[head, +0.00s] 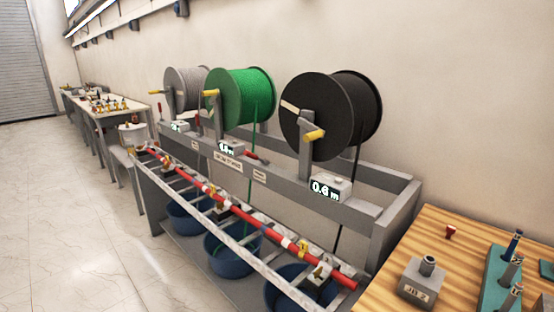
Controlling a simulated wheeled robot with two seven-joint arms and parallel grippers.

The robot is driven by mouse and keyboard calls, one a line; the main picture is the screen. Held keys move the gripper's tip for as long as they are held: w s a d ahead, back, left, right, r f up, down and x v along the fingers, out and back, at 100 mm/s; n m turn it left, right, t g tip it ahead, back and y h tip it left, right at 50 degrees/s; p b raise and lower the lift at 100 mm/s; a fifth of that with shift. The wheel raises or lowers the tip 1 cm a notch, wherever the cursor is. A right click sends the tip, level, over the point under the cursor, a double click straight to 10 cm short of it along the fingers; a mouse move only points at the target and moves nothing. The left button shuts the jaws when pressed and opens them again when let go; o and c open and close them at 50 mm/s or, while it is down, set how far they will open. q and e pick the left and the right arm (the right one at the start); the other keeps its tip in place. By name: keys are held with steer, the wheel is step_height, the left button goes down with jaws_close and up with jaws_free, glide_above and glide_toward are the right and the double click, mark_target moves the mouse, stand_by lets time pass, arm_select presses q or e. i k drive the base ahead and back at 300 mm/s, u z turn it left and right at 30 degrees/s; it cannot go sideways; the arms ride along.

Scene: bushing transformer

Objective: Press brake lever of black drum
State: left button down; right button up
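The black drum (315,117) of cable is mounted on a grey stand at the right end of the rack, with a yellow crank handle (314,135) on its near side. A dark cable hangs down from it. A display box (325,188) below it reads 0.6 m. A red-handled lever (256,157) lies low on the rack beam, between the green drum's display and the black drum's post. I cannot tell for certain which drum it belongs to. Another red lever (160,110) stands upright by the grey drum. Neither of my grippers is in view.
A green drum (238,98) and a grey drum (183,88) stand to the left. A red bar (221,198) runs along the rack's front above blue bins (229,256). A wooden table (435,236) with parts is at lower right. The tiled floor at left is clear.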

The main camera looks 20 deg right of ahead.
mark_target(252, 155)
steer(key=z, duration=0.6)
steer(key=i, duration=0.55)
steer(key=z, duration=0.6)
